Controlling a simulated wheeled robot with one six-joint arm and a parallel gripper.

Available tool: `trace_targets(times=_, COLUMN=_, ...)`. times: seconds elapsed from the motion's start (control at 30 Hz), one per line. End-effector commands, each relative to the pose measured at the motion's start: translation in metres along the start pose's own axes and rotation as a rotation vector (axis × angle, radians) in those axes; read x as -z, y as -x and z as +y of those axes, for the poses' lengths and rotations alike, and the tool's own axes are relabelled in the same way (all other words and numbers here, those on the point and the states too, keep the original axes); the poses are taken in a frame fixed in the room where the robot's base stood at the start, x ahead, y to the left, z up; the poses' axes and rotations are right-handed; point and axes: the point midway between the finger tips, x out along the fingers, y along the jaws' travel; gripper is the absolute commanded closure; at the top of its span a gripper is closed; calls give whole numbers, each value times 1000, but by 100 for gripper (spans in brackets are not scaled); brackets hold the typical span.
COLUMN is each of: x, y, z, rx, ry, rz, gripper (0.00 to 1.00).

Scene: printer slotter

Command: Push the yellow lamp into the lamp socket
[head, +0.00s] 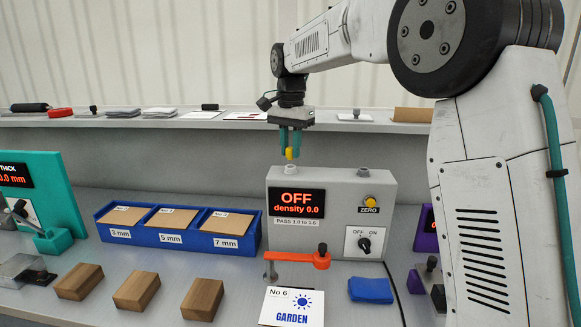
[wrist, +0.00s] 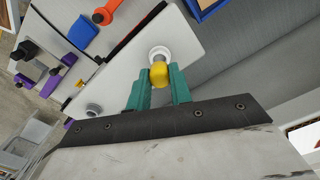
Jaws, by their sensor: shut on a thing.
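My gripper (head: 290,143) points down above the left part of the grey density meter box (head: 360,190). Its teal fingers are shut on the yellow lamp (head: 289,153), which also shows between the fingertips in the wrist view (wrist: 158,73). In the wrist view a white ring-shaped socket (wrist: 159,52) on the box top lies right beside the lamp in the picture. In the head view the lamp is a little above the socket (head: 291,170), apart from it. The box display reads OFF, density 0.0.
A second round fitting (head: 363,171) is on the box top at right. An orange arm (head: 300,258) sticks out in front of the box. A blue tray (head: 180,230) of card stacks stands left. A white GARDEN card (head: 292,306), blue cloth (head: 371,290) and wooden blocks (head: 137,290) lie in front.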

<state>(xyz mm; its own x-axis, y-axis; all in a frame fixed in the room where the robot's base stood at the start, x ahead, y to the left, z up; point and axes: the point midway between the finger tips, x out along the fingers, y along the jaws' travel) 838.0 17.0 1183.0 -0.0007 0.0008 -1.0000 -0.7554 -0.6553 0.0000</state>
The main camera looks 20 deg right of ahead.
Motion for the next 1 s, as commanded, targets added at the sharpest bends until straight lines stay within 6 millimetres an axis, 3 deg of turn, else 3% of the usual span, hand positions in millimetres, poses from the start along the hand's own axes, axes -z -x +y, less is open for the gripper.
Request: trace_targets(times=1.0, x=0, y=-22, z=0, rx=0, ry=0, rz=0, gripper=100)
